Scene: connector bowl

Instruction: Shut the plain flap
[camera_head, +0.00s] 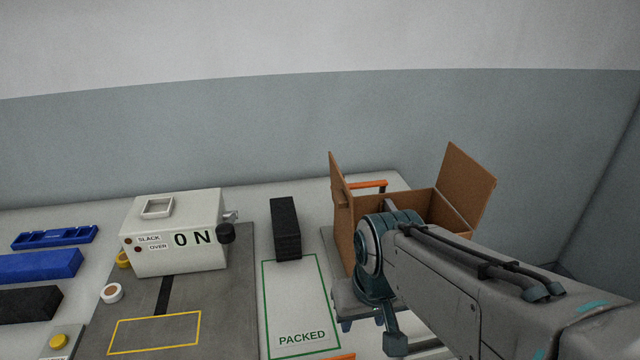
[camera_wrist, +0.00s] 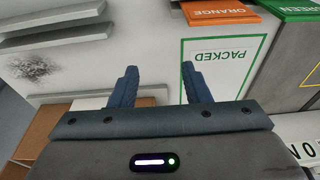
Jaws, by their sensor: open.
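A brown cardboard box (camera_head: 342,235) stands open at the back right of the table in the head view. Its left flap (camera_head: 338,178) stands nearly upright and its right flap (camera_head: 467,180) leans outward to the right. I cannot tell from markings which flap is the plain one. My arm hides much of the box's front. In the wrist view, my gripper (camera_wrist: 160,88) is open, with nothing between its fingers, in front of the box in the head view. Brown cardboard (camera_wrist: 40,130) shows at the lower left of the wrist view.
An orange bar (camera_head: 368,186) shows behind the left flap. A black block (camera_head: 286,228) stands at the back of the green-outlined PACKED area (camera_head: 296,300), left of the box. A white switch box (camera_head: 175,235) stands farther left, beside blue trays (camera_head: 40,266). A wall rises behind.

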